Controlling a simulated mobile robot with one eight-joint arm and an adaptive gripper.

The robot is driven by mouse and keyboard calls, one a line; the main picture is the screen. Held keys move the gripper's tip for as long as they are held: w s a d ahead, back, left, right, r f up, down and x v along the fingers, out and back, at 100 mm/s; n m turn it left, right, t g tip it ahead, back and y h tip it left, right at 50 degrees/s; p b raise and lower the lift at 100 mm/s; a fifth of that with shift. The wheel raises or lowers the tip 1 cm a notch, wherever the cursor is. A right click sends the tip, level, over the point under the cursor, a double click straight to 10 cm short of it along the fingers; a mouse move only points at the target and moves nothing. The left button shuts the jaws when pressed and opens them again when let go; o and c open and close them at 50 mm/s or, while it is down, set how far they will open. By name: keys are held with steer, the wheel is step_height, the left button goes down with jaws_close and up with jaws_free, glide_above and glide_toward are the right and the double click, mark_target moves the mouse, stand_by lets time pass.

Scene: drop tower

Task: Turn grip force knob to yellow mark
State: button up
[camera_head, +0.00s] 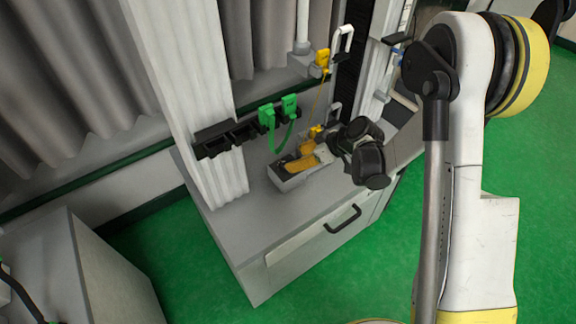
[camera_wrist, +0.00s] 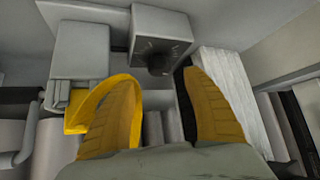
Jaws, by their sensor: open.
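In the wrist view, a dark round knob (camera_wrist: 160,63) sits on the front of a grey box (camera_wrist: 163,22), with faint pale marks above it. I cannot make out a yellow mark. My gripper (camera_wrist: 156,78) is open, its two yellow fingers spread wide with the knob in the gap between the tips. I cannot tell how far the knob is beyond the tips, and nothing is held. In the head view, my gripper (camera_head: 292,164) is low over the grey cabinet, by a small grey box (camera_head: 291,183). The knob cannot be made out there.
The grey cabinet (camera_head: 240,248) has a black handle (camera_head: 342,219). Green clips with a strap (camera_head: 268,117) hang on a black rack (camera_head: 222,140) behind my gripper. A yellow clip (camera_head: 322,60) hangs higher up. A white ribbed column (camera_head: 188,90) stands left. Green floor is open in front.

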mark_target(287, 161)
steer(key=b+x, duration=0.1)
steer(key=x, duration=0.4)
steer(key=shift+w+a+f+b, duration=0.1)
steer(key=shift+f+b, duration=0.1)
steer(key=shift+b, duration=0.15)
steer(key=c, duration=1.2)
